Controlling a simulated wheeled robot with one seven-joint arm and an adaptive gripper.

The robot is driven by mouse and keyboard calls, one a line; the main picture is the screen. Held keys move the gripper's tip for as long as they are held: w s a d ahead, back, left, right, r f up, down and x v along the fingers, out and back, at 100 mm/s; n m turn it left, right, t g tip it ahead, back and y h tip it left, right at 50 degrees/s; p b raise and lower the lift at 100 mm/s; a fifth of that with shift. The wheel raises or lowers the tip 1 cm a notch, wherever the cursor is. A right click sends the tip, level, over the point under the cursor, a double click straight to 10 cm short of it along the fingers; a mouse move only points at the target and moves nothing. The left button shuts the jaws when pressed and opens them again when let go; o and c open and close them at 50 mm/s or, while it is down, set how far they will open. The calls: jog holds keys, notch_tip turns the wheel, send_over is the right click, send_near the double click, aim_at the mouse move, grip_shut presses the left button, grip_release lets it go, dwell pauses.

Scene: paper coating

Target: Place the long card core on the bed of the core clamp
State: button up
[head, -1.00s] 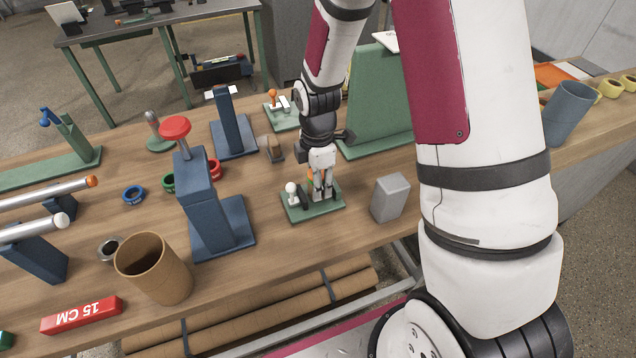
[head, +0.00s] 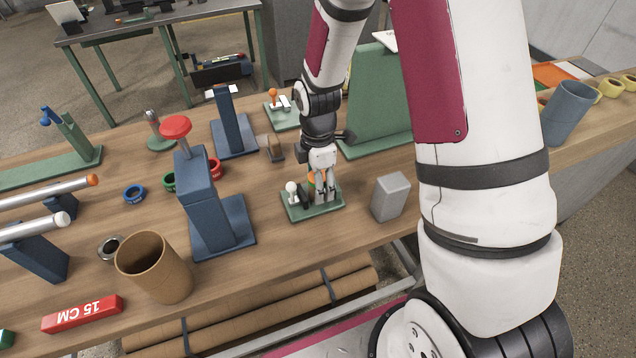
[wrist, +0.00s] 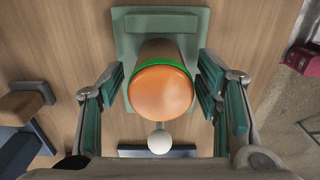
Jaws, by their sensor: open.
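A brown card core with a green band and an orange end (wrist: 162,92) stands over a green base plate (wrist: 128,22) in the wrist view. In the head view, the orange end (head: 312,179) shows partly behind my fingers, above the small green plate (head: 320,209). A white ball knob (wrist: 159,142) is beside the core; it also shows in the head view (head: 291,187). My gripper (head: 325,198) is low over the plate. Its fingers (wrist: 172,95) are open on either side of the core. Whether the core's lower end touches the plate is hidden.
A grey block (head: 391,197) stands close right of the plate. A blue stand with a red knob (head: 208,195) is to the left. A large open brown tube (head: 155,268) is at the front left. A tall green panel (head: 378,105) rises behind my gripper.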

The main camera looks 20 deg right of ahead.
notch_tip(320, 180, up, 11)
jog(key=s+r+m+t, duration=0.2)
jog(key=s+r+m, duration=0.5)
jog(key=r, duration=0.5)
jog(key=s+r+m+t, duration=0.3)
jog(key=s+r+m, duration=0.4)
jog(key=s+m, duration=0.4)
jog(key=shift+s, duration=0.95)
